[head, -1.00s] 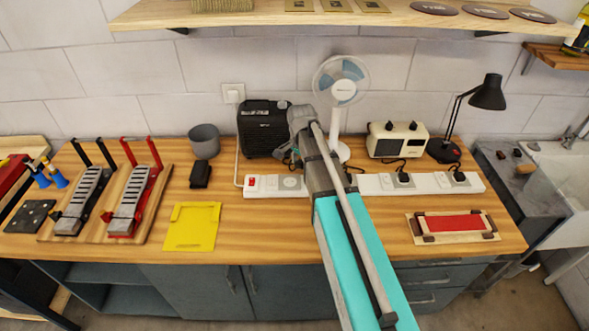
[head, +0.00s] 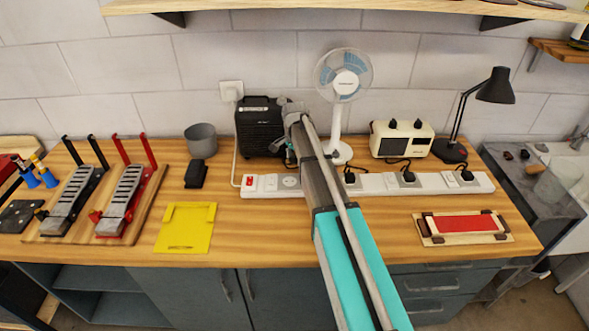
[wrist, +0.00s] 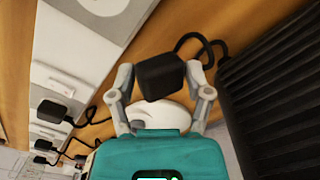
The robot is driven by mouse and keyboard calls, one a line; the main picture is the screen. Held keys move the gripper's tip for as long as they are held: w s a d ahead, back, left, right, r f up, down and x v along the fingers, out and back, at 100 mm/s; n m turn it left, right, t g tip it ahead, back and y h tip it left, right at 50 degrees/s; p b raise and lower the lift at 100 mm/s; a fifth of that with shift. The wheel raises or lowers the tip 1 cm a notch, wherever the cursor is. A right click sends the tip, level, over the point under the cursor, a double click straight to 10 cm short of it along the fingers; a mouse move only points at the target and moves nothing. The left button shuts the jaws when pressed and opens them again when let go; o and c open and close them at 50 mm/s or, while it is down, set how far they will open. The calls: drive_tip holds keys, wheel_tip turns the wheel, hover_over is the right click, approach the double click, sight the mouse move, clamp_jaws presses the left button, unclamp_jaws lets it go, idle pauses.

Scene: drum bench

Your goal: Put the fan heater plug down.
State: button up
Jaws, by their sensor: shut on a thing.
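In the wrist view my gripper (wrist: 160,85) is shut on the black fan heater plug (wrist: 160,75), with a finger on each side of it. The plug's black cord (wrist: 202,40) curves off towards the ribbed black fan heater (wrist: 280,85). Bare wood of the bench shows behind the plug. In the head view the fan heater (head: 260,125) stands against the wall, and my gripper (head: 289,153) is just right of its front, behind the white power strip (head: 262,185). My arm hides most of the plug there. The strip (wrist: 75,50) runs along the left of the wrist view.
A white desk fan (head: 335,150) stands right of my gripper. A cream appliance (head: 402,138) and a black lamp (head: 450,150) stand farther right. Black plugs (head: 407,178) sit in the strip's right part. A yellow tray (head: 185,228) lies front left. Bare wood lies before the strip.

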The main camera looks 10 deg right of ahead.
drive_tip(key=shift+w+f, duration=0.1)
idle(0.3)
drive_tip(key=shift+w+f+b, duration=0.4)
drive_tip(key=shift+f+b, duration=0.15)
drive_tip(key=shift+b, duration=0.1)
drive_tip(key=shift+s+f+b, duration=0.1)
drive_tip(key=shift+f+b, duration=1.25)
drive_tip(key=shift+f+b, duration=0.35)
drive_tip(key=shift+f, duration=0.25)
drive_tip(key=o, duration=1.3)
drive_tip(key=shift+r, duration=0.2)
